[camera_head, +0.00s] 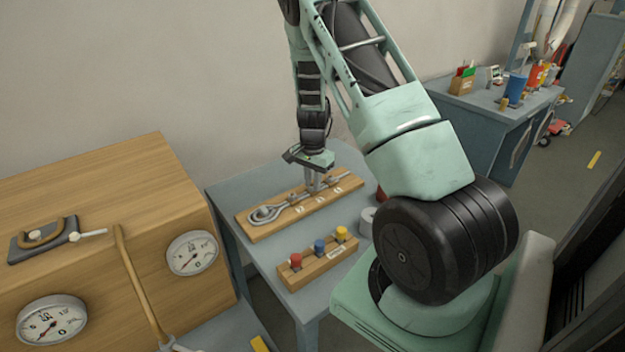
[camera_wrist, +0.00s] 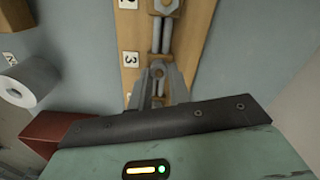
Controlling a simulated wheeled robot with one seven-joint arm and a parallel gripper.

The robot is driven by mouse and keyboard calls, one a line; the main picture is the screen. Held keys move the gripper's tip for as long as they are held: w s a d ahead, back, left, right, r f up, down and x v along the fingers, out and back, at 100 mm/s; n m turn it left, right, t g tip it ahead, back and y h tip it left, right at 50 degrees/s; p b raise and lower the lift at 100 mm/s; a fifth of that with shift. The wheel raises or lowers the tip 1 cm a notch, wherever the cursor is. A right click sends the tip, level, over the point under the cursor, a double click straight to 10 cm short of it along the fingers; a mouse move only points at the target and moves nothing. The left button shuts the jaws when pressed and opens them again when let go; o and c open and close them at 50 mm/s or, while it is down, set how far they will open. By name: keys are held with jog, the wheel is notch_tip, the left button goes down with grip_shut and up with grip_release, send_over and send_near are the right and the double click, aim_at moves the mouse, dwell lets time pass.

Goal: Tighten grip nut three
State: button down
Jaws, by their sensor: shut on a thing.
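A wooden board (camera_head: 262,233) lies on the blue-grey table and carries a steel cable bent into a loop (camera_head: 265,213) at its left end. Small white number tags stand along the board's front edge. In the wrist view, the tag that appears to read 3 (camera_wrist: 130,58) is beside a grip nut (camera_wrist: 158,70). My gripper (camera_wrist: 158,92) points down over the board with its two grey fingers on either side of that nut, shut on it. In the head view, my gripper (camera_head: 314,188) is at the right part of the board; its fingers partly hide the clamp there.
A smaller wooden block (camera_head: 318,265) with red, blue and yellow knobs stands in front of the board. A grey roll (camera_head: 367,222) stands to the right, close to my arm. A wooden box with gauges (camera_head: 192,253) is at the left. The wall is behind the table.

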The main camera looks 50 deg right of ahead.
jog(key=m+p, duration=0.1)
jog(key=m, duration=0.3)
jog(key=shift+r, duration=0.1)
jog(key=shift+s+m+p, duration=0.1)
jog(key=shift+m+p, duration=0.3)
jog(key=shift+m, duration=1.4)
jog(key=c, duration=1.3)
grip_release()
notch_tip(320, 180, up, 17)
jog(key=b, duration=0.1)
jog(key=shift+r+b, duration=0.15)
jog(key=shift+b, duration=0.15)
